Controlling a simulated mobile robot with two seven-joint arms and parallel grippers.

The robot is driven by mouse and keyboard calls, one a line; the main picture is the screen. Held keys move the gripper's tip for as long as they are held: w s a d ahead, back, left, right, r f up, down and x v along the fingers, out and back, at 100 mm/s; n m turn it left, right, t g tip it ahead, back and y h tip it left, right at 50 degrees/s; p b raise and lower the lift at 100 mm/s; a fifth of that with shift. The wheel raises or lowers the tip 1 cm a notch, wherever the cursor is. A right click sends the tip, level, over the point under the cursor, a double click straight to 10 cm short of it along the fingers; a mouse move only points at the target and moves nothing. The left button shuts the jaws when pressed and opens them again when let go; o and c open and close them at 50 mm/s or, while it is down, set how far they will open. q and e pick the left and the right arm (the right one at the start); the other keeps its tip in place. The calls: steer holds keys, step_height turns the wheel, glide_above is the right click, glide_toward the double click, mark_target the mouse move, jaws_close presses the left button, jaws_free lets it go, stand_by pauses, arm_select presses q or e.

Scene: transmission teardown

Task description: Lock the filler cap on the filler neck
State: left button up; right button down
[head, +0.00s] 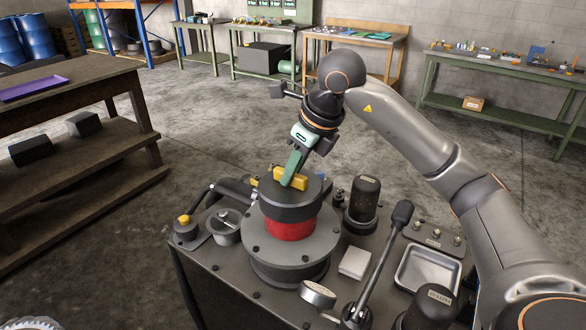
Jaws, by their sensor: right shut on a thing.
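The filler cap is a wide black disc (293,206) with a yellow grip bar (295,178) across its top. It sits on the red filler neck (289,229), which rises from a round grey flange with bolts. The cap looks level. My right gripper (289,178) comes down from above, with greenish fingers, and is shut on the yellow bar. The fingers hide part of the bar. Whether the cap is locked cannot be told. My left gripper is out of view.
Around the neck on the machine's top stand a black cylinder (363,200), a black-knobbed lever (384,258), a metal tray (429,271), a white block (355,263), and a cup (223,228). A wooden bench (90,89) stands at left. Open floor lies behind.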

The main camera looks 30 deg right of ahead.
steer(key=shift+f, duration=0.3)
stand_by(1.3)
steer(key=shift+c, duration=1.6)
jaws_free()
steer(key=shift+f, duration=0.1)
step_height(320, 180, up, 7)
steer(key=p, duration=0.5)
steer(key=shift+p, duration=0.4)
steer(key=shift+c, duration=0.2)
